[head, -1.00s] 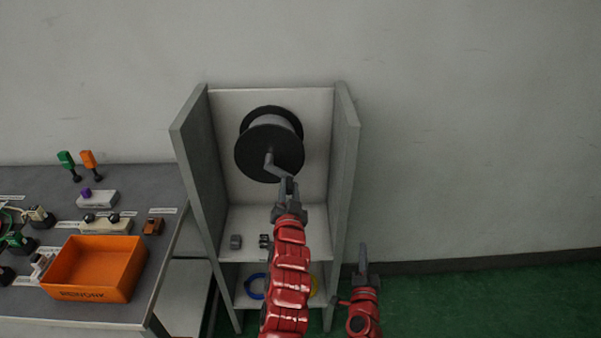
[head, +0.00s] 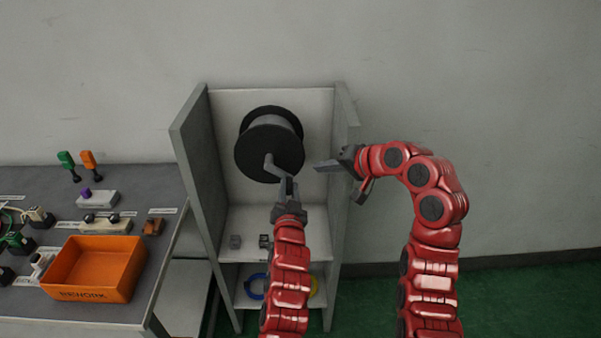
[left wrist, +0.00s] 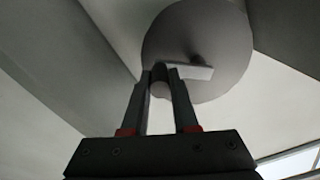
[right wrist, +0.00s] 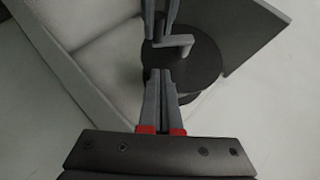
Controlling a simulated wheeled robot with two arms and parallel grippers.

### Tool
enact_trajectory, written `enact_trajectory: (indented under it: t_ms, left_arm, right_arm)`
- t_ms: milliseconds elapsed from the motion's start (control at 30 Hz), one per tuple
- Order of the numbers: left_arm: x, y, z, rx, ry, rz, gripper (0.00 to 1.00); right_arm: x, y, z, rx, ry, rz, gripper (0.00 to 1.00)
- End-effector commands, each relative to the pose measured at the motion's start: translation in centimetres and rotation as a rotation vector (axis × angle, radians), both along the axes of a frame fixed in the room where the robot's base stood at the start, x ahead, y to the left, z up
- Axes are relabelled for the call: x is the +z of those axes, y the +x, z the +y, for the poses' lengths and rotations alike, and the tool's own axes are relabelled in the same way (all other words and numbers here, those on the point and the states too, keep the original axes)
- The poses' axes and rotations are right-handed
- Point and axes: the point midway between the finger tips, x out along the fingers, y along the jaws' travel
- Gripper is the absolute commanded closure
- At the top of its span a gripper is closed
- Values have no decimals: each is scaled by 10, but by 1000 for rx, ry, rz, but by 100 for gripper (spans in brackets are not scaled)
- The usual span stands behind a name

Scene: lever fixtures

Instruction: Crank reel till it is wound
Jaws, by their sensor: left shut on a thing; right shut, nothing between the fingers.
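The black reel (head: 268,145) is mounted in the upper part of a grey cabinet, with a grey crank (head: 271,165) on its front flange. My left gripper (head: 286,182) is shut on the crank handle (left wrist: 160,88) at the lower right of the reel. The crank arm (left wrist: 200,72) shows beyond its fingers in the left wrist view. My right gripper (head: 318,168) is shut and empty, just right of the reel and pointing left. In the right wrist view its closed fingers (right wrist: 165,75) overlap the reel flange (right wrist: 205,65); I cannot tell if they touch it.
The cabinet's side walls (head: 193,165) flank the reel. Small items and blue and yellow coils (head: 256,286) lie on its lower shelves. A workbench with an orange bin (head: 95,268) stands at left. Right of my right arm is open floor.

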Motion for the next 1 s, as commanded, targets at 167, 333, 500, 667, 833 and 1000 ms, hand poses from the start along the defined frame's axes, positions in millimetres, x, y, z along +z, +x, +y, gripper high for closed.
enact_trajectory:
  t_ms: [167,333,500,667,833,1000]
  left_arm:
    - [-2,0,-1,-1,0,5,100]
    - [-2,0,-1,-1,0,5,100]
    - [-2,0,-1,-2,-1,4,100]
    - [-2,0,-1,-2,-1,4,100]
    - [-2,0,-1,-2,-1,4,100]
    - [-2,0,-1,-2,-1,4,100]
  right_arm:
    - [-3,-3,-1,15,-39,30,100]
    - [-17,11,15,16,-39,29,100]
    - [-36,29,34,16,-38,30,100]
    - [-48,42,48,15,-37,28,100]
    - [-54,49,55,14,-38,25,100]
    - [-55,51,56,12,-38,23,100]
